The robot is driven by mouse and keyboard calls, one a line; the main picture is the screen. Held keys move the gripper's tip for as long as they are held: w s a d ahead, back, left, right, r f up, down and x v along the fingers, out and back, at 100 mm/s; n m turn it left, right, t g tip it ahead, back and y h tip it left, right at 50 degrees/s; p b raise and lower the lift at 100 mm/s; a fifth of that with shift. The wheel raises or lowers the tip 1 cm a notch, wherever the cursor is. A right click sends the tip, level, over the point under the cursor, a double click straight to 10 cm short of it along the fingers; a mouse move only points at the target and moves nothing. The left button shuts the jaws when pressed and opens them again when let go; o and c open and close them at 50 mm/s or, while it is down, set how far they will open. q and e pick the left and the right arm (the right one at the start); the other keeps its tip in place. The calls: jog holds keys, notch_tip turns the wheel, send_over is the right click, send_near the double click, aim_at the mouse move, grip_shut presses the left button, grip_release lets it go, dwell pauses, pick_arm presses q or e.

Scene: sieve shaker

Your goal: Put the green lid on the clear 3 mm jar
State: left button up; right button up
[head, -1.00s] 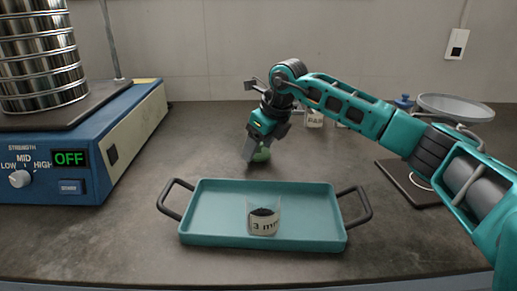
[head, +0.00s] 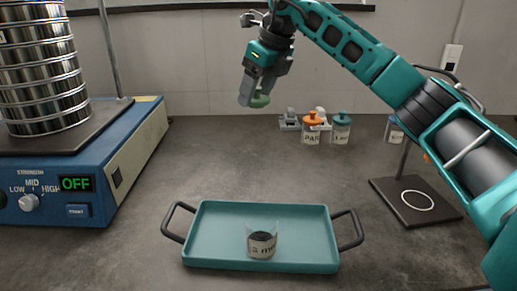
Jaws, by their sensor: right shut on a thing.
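The clear 3 mm jar (head: 262,241) stands upright in the teal tray (head: 211,229), with dark contents and its label facing me. My right gripper (head: 256,99) is shut on the green lid (head: 261,100) and holds it in the air, well above the counter and behind the tray. The gripper fingers hide part of the lid. My left gripper is not in view.
The blue sieve shaker (head: 90,175) with its metal sieve stack (head: 42,75) stands at the left. A jar with an orange lid (head: 311,128) and one with a teal lid (head: 340,129) stand at the back. A dark stand base (head: 420,215) lies at the right.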

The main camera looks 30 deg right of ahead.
jog(key=shift+s+a+r, duration=0.1)
jog(key=shift+a+r, duration=0.05)
jog(key=shift+r, duration=0.05)
jog(key=s+a+r+n+g+y+p, duration=0.1)
jog(key=s+a+r+n+p, duration=0.3)
jog(key=s+p, duration=0.5)
jog(key=s+a+r+n+g+y+p, duration=0.1)
jog(key=s+a+r+n+p, duration=0.3)
jog(key=s+p, duration=0.55)
jog(key=m+b, duration=0.1)
jog(key=b, duration=0.3)
send_over(261, 235)
jog(key=w+d, duration=0.1)
jog(key=w, duration=0.1)
notch_tip(261, 235, down, 15)
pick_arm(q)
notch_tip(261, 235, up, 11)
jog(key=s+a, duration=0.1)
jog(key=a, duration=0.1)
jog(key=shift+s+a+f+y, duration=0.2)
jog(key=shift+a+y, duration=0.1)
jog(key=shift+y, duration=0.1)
pick_arm(e)
jog(key=shift+w+d+f, duration=0.1)
jog(key=shift+w+f, duration=0.05)
jog(key=shift+f, duration=2.25)
